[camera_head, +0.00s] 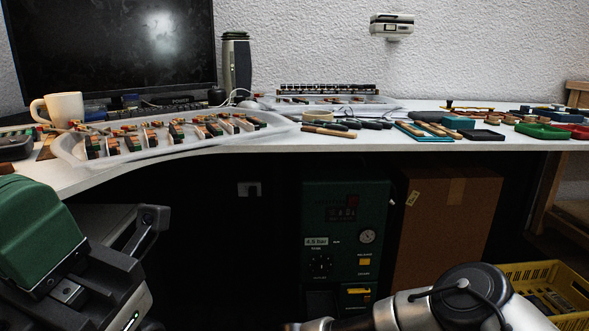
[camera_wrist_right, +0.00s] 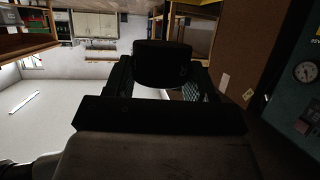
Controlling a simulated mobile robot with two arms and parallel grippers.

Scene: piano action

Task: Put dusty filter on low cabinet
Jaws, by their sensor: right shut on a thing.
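In the right wrist view my right gripper (camera_wrist_right: 162,88) is shut on a dark, rounded block (camera_wrist_right: 162,62), which may be the dusty filter; its surface is too dark to make out dust. In the head view only my right arm shows at the bottom right. My left gripper (camera_head: 135,232) is at the lower left, in front of the bench, partly cut off; its jaw opening is unclear. A pale cabinet with doors (camera_wrist_right: 95,25) stands far off in the wrist view. I cannot tell whether it is the low cabinet.
A white workbench (camera_head: 200,153) carries a tray of piano parts, a mug (camera_head: 62,108), a monitor (camera_head: 110,50) and tools. Under it are a green machine with a gauge (camera_head: 345,240) and a cardboard box (camera_head: 445,230). A yellow crate (camera_head: 560,268) stands at the right.

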